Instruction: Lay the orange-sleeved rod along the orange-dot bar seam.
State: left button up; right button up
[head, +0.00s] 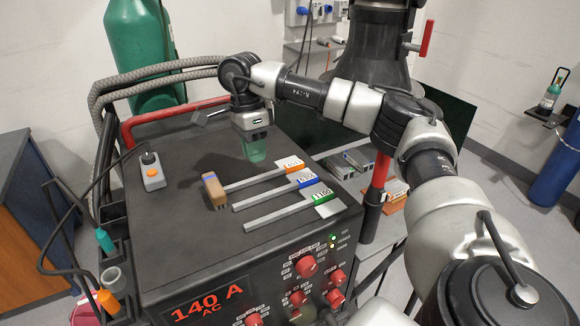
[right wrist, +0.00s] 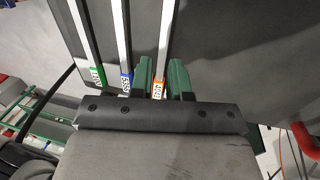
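The orange-sleeved rod (head: 255,179) lies on the dark top of the welding machine, the farthest of three parallel rods. Its orange, labelled end (head: 293,165) is at the right; its left end is near a brown block (head: 213,190). My right gripper (head: 256,153) points down, just behind this rod in the head view. In the right wrist view, its green fingers (right wrist: 162,72) are apart, with the orange sleeve (right wrist: 158,88) showing between them; the gap looks empty of any held thing. My left gripper is out of view. I cannot make out an orange-dot bar seam.
The blue-sleeved rod (head: 270,197) and green-sleeved rod (head: 280,217) lie close beside it. A grey box with an orange button (head: 153,174) sits at the machine's left. A red handle bar (head: 175,115) runs along the back. Small holders (head: 112,278) line the left side.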

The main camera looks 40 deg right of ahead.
aim_at(256, 179)
jog(key=shift+w+f, duration=0.1)
jog(key=shift+f, duration=0.25)
jog(key=f, duration=0.1)
jog(key=f+p, duration=0.1)
jog(key=f, duration=0.2)
jog(key=shift+s+a+f+p, duration=0.15)
jog(key=shift+s+a+p, duration=0.15)
jog(key=shift+p, duration=0.1)
jog(key=shift+f, duration=0.4)
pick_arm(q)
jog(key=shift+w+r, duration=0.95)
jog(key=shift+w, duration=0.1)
pick_arm(e)
grip_shut()
